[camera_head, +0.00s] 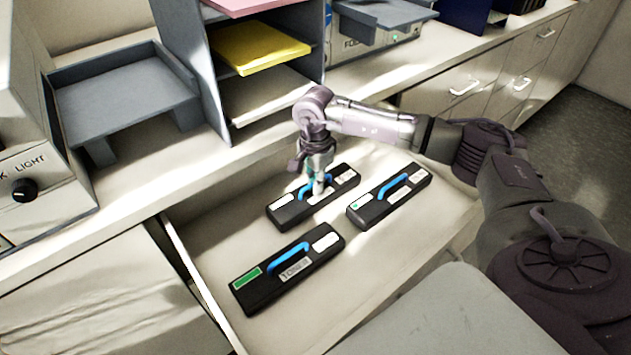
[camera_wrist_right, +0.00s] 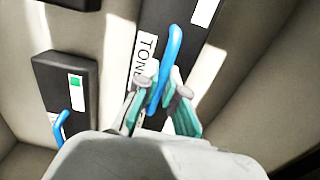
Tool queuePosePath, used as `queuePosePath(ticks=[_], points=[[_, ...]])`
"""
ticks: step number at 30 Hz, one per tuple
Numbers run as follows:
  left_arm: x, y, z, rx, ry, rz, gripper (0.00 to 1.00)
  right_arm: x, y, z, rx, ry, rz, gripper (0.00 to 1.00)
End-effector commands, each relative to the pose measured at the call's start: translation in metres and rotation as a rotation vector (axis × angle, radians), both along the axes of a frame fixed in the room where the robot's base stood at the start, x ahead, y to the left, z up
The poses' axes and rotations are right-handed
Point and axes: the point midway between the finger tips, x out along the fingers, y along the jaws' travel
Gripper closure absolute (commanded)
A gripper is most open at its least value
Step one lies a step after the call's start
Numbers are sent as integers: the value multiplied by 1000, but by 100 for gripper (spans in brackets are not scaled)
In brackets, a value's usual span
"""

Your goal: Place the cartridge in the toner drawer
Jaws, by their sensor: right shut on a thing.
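Three black toner cartridges with blue handles are within the open drawer (camera_head: 205,288) in the head view. My right gripper (camera_head: 318,188) is over the back cartridge (camera_head: 283,211) and shut on its blue handle. The right wrist view shows the fingers (camera_wrist_right: 163,105) on either side of that handle (camera_wrist_right: 172,48). The held cartridge lies level at the drawer floor; I cannot tell whether it touches it. A second cartridge (camera_head: 366,218) lies close on its right. A third cartridge (camera_head: 262,292), with a green label, lies nearer the front. My left gripper is out of view.
The counter behind holds a grey tray stand (camera_head: 120,95) and a shelf unit with yellow paper (camera_head: 258,48). A machine with a black knob (camera_head: 25,190) stands at the left. Bare drawer floor shows around the cartridges. Closed drawers (camera_head: 465,100) lie to the right.

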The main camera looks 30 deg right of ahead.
Motion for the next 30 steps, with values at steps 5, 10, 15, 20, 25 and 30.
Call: queuePosePath(ticks=[5,10,15,20,25,30], points=[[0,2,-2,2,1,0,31,0,0,-2,0,0,0,72],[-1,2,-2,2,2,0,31,0,0,-1,0,1,0,66],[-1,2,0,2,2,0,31,0,0,0,0,0,0,66],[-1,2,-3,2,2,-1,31,1,0,13,0,-3,0,66],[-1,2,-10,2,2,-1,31,1,0,48,1,-6,0,66],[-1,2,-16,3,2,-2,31,1,0,85,0,-6,1,66]])
